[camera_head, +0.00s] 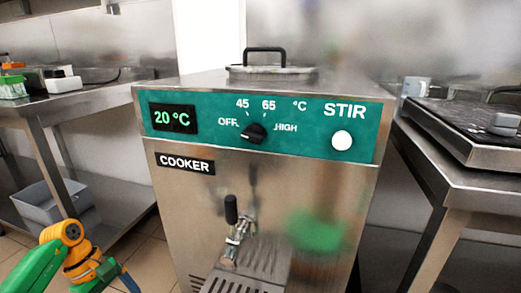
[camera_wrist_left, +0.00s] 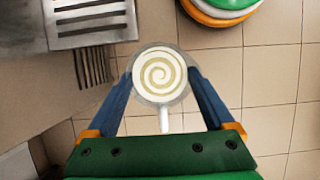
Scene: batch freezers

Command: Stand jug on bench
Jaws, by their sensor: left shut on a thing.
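The jug (camera_wrist_left: 161,76) shows from above in the left wrist view, round, with a white content marked by a pale yellow spiral and a white handle pointing toward my gripper. My left gripper (camera_wrist_left: 163,84) is shut on it, one blue finger on each side. The jug is over the tiled floor in that view and seems upright. In the head view only part of my left arm shows at the bottom left; the jug is out of that view. A steel bench (camera_head: 62,100) stands at the left and another (camera_head: 470,168) at the right. My right gripper is not in view.
The cooker (camera_head: 270,190) stands in the middle, with a dial (camera_head: 253,133), a white stir button (camera_head: 342,140) and a tap (camera_head: 235,235) above a slotted drip tray (camera_wrist_left: 90,18). A grey bin (camera_head: 50,200) is under the left bench. A dark-topped unit (camera_head: 465,125) occupies the right bench.

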